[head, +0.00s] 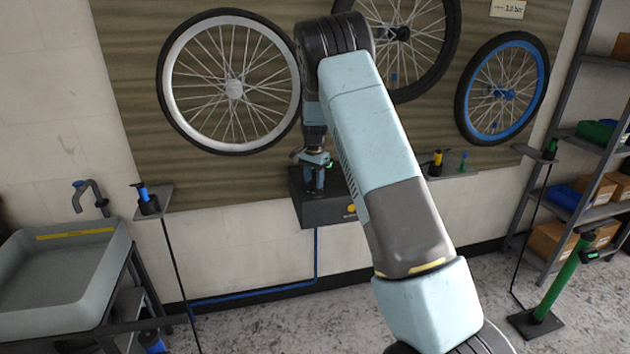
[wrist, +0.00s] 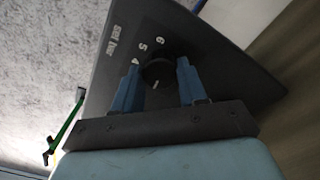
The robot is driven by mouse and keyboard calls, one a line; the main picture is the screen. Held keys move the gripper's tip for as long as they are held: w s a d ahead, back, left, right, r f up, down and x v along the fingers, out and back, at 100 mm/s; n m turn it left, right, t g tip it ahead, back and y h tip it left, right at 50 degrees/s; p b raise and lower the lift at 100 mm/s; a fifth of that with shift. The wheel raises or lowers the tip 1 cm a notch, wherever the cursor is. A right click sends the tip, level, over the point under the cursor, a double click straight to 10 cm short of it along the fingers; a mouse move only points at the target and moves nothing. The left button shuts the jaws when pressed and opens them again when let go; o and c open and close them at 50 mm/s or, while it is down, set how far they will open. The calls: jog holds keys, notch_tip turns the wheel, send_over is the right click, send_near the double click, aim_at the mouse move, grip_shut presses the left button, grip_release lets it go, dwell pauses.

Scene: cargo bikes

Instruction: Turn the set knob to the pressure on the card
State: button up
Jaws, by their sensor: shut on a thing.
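The set knob (wrist: 157,72) is round and black, on the face of a dark box (wrist: 105,75) in the wrist view. The numerals 4, 5 and 6 and a "set bar" label show on that face. A short white mark shows on the knob's lower side; other numerals are hidden. My gripper (wrist: 159,78) has its blue fingers on either side of the knob, shut on it. In the head view my gripper (head: 314,182) is at the wall-mounted box (head: 325,212). The card (head: 508,8) is at the top right; its writing is too small to read surely.
Wheels hang on the panel around my arm, one silver-rimmed (head: 233,88) and one blue-rimmed (head: 501,90). A sink (head: 60,265) is at the left, and shelving (head: 590,140) with boxes at the right. A green pump (head: 563,285) stands on the floor. A blue hose (head: 315,255) runs below the box.

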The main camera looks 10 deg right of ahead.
aim_at(314, 182)
jog(key=shift+m, duration=1.5)
jog(key=o, duration=1.1)
jog(key=shift+c, duration=0.2)
notch_tip(314, 182, up, 14)
jog(key=shift+f, duration=0.15)
jog(key=shift+w, duration=0.1)
